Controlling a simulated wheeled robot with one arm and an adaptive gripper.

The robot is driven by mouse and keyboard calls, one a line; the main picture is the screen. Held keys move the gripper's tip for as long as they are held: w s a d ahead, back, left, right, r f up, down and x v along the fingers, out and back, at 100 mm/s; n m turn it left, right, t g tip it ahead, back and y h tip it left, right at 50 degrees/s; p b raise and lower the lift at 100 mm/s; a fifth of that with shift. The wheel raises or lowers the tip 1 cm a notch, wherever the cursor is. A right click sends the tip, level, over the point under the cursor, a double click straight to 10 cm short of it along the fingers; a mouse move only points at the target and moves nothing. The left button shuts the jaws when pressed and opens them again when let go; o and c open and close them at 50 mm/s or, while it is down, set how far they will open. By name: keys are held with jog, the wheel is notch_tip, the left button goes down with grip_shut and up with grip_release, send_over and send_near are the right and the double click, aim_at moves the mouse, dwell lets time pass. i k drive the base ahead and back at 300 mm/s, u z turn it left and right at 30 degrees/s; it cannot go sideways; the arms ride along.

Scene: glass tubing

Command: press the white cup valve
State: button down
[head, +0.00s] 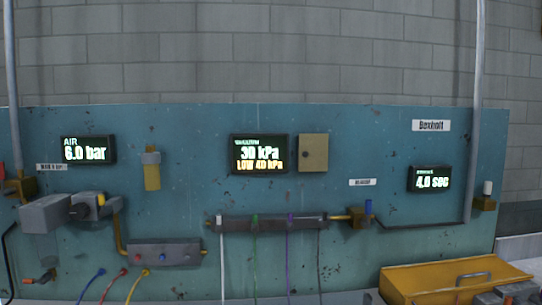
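A dark manifold bar (272,224) runs across the lower middle of the teal panel. A small white-topped valve (219,219) stands at its left end, with a white tube hanging below it. Green (254,219) and purple (290,217) valves stand farther right on the bar, with matching tubes below. Another white-capped part (487,188) sits on a brass fitting at the panel's right edge. No label shows which is the cup valve. I cannot make out my gripper in this view.
A blue-capped fitting (368,207) is right of the manifold. Grey boxes (45,214) stick out at the left. A yellow case (455,278) lies at the lower right. Displays read AIR 6.0 bar (88,150), 30 kPa with LOW 40 kPa (260,154), and 4.0 sec (429,179).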

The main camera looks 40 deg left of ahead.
aim_at(219, 228)
jog(key=u, duration=2.55)
jog(key=k, duration=1.3)
jog(key=z, duration=0.3)
jog(key=i, duration=1.7)
jog(key=u, duration=0.6)
